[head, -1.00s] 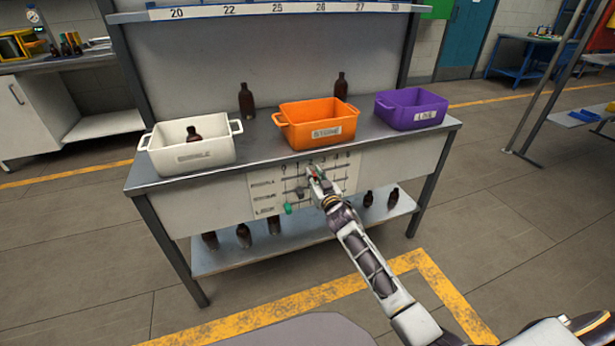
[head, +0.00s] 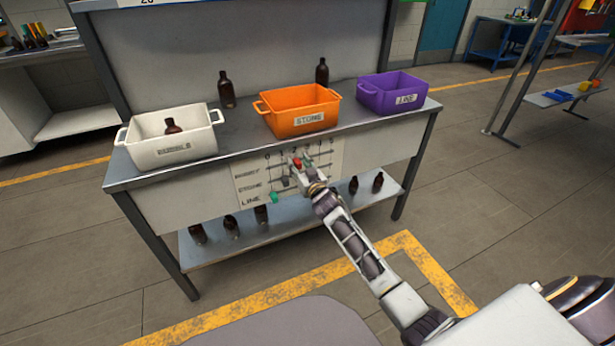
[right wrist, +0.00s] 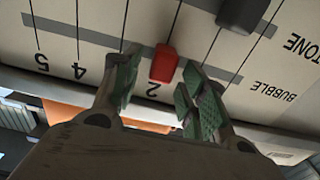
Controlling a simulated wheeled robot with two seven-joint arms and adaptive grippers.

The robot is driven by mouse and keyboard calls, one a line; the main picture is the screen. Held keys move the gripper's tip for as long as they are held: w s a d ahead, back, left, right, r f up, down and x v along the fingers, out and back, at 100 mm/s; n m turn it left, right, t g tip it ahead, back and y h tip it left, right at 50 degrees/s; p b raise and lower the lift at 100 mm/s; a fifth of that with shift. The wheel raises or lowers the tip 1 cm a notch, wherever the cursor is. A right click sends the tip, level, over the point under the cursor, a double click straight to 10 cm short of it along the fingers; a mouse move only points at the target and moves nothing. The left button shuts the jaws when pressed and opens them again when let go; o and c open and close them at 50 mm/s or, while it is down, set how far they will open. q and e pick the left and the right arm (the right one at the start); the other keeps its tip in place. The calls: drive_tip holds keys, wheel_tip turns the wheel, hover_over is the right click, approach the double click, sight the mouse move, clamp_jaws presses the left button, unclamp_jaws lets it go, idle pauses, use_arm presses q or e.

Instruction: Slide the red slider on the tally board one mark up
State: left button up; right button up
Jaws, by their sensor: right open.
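The tally board (head: 250,192) is a white panel on the front of the bench with labelled rows and numbered marks. Its red slider (head: 297,163) sits on the top row, BUBBLE. In the right wrist view, the red slider (right wrist: 165,63) is in line with mark 2. My right gripper (head: 303,168) is at the board. In the wrist view its green-padded fingers (right wrist: 162,92) are open, one on each side of the red slider, with gaps visible. A dark grey slider (right wrist: 243,12) is on the STONE row. A green slider (head: 273,197) is on the LINE row. My left gripper is out of view.
A white bin (head: 172,150) holding a bottle, an orange bin (head: 296,122) and a purple bin (head: 388,100) stand on the bench top. Two amber bottles (head: 227,90) stand behind them. Several bottles stand on the lower shelf (head: 210,252). Open floor lies in front.

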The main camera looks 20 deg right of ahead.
drive_tip(key=s, duration=1.1)
drive_tip(key=shift+s+d, duration=0.2)
drive_tip(key=shift+s, duration=0.15)
idle(0.3)
drive_tip(key=shift+f, duration=0.15)
idle(0.4)
